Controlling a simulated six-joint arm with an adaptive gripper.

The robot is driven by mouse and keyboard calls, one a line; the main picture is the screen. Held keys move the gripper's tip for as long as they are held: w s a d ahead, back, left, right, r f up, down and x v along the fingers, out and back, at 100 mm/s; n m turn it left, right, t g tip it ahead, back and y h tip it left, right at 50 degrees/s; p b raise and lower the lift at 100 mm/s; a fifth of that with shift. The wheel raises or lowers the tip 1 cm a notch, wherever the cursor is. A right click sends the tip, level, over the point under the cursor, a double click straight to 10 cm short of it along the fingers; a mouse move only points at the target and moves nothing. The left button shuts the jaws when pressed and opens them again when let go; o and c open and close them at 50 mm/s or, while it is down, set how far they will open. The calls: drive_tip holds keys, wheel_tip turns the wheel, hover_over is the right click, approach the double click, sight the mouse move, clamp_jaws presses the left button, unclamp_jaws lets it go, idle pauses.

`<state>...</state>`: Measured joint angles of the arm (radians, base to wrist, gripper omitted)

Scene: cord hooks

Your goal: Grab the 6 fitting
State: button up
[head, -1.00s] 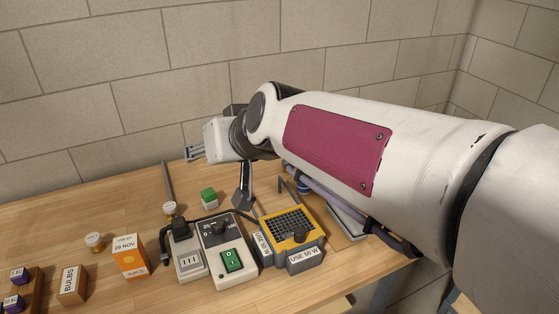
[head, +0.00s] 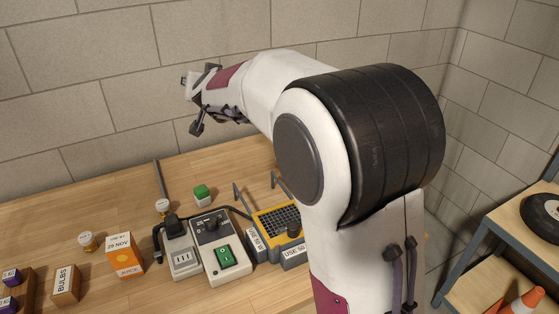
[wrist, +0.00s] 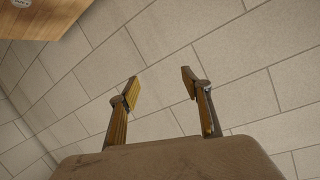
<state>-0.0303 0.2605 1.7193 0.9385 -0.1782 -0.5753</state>
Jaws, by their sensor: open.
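Two small brass fittings with white tops stand on the wooden table in the head view. One fitting (head: 87,241) is at the left behind the juice box, and the other fitting (head: 163,207) is behind the grey socket block. The print on their tops is too small to read, so I cannot tell which is the 6. My gripper (head: 187,82) is raised high above the table's back, against the wall. In the wrist view my gripper (wrist: 161,88) is open and empty, with only wall between its fingers.
A juice box (head: 123,256), a bulbs box (head: 66,284), a socket block (head: 181,261), a green-switch box (head: 220,262) and a yellow grille unit (head: 278,222) crowd the front. A green block (head: 201,194) and an upright rod (head: 158,176) stand behind. The back left is clear.

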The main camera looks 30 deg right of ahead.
drive_tip(key=w+d+f+m+g+h, duration=0.2)
drive_tip(key=w+d+f+m+h, duration=0.3)
drive_tip(key=w+d+f+h, duration=0.5)
drive_tip(key=s+d+f+m+g, duration=0.1)
drive_tip(key=s+d+f+g, duration=0.1)
drive_tip(key=f, duration=0.5)
drive_tip(key=s+d+f+m+g, duration=0.1)
drive_tip(key=d+f+g, duration=0.2)
drive_tip(key=f, duration=0.4)
drive_tip(key=s+d+f+m+g, duration=0.1)
drive_tip(key=s+d+f+g, duration=0.1)
drive_tip(key=f, duration=0.6)
drive_tip(key=shift+s+d+m+g+h, duration=0.3)
drive_tip(key=shift+s+m+h, duration=0.05)
drive_tip(key=shift+m+h, duration=0.05)
drive_tip(key=shift+x, duration=1.3)
drive_tip(key=shift+d, duration=0.1)
drive_tip(key=shift+r+x, duration=0.2)
drive_tip(key=shift+x, duration=2.3)
